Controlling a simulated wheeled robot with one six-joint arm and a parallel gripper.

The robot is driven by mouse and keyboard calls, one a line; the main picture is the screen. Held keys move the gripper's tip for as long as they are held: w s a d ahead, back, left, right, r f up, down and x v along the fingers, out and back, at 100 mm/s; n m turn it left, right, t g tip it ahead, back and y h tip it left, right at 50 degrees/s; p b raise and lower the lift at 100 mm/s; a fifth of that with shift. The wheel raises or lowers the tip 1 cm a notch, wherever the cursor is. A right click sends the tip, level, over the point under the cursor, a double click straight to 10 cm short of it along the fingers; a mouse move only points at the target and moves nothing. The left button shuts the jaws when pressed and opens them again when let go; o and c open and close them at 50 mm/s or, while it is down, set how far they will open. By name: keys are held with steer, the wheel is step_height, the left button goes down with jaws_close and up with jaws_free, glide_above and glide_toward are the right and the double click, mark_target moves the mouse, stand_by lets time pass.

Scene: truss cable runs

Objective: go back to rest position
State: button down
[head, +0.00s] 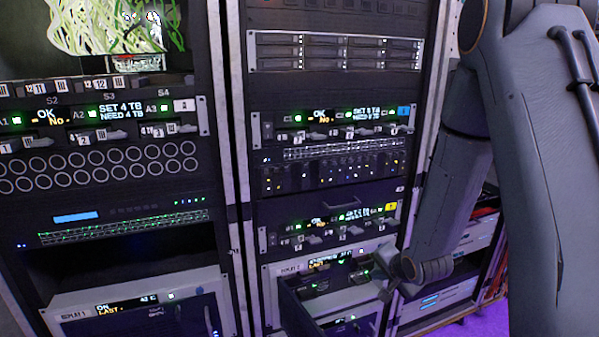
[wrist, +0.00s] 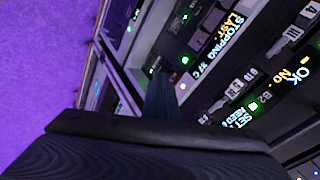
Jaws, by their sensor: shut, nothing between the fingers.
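My gripper (head: 384,288) is at the lower right of the middle rack in the head view, in front of the lower unit with an amber and white display (head: 335,262). Its small fingers are partly lost against the dark rack. In the wrist view a dark body fills the bottom, and a narrow dark piece (wrist: 165,98) points towards the rack front. The fingers are shut and I see nothing held. A display there reads "STOPPING" (wrist: 225,38). Whether the gripper touches the unit cannot be told.
A dark panel (head: 296,308) stands out from the lower unit, left of my gripper. A left rack (head: 110,190) holds more units and a cable bundle (head: 110,25). Another rack (head: 445,300) stands behind my arm. Purple floor (wrist: 45,70) is clear on the left in the wrist view.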

steer(key=s+a+r+n+g, duration=0.1)
steer(key=s+r+n+g, duration=0.1)
steer(key=s, duration=0.6)
steer(key=s+a+r+n+g+h+p, duration=0.1)
steer(key=s+r+n+g, duration=0.2)
steer(key=s+r+n, duration=0.2)
steer(key=s+a+r+n+g+p, duration=0.1)
steer(key=s+r+n+g, duration=0.2)
steer(key=s, duration=1)
step_height(320, 180, up, 4)
steer(key=shift+a+f, duration=0.2)
steer(key=shift+a, duration=0.2)
steer(key=shift+s+a, duration=0.1)
